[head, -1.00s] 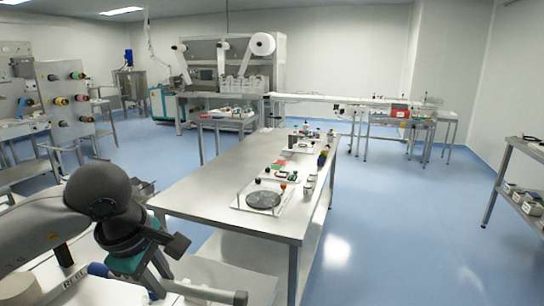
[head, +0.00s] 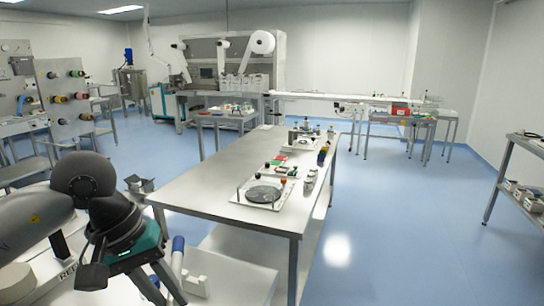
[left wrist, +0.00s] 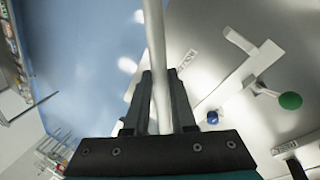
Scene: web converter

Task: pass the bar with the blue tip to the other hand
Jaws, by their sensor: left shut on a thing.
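The bar with the blue tip (head: 178,244) is at the bottom left of the head view. It stands nearly upright there, blue end up, and its lower part runs out of the picture. My left gripper (head: 166,290) is shut on the bar. In the left wrist view the pale bar shaft (left wrist: 154,55) runs between the two dark fingers (left wrist: 159,100) and out past the top edge. The blue tip on the bar cannot be made out in that view. My right gripper is in neither view.
A long steel table (head: 205,190) stands ahead, with a tray carrying a round grey disc (head: 263,194) and several small items on its right side. A white surface (head: 235,272) lies low in front. A green round thing (left wrist: 290,101) and a small blue thing (left wrist: 212,117) show in the left wrist view.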

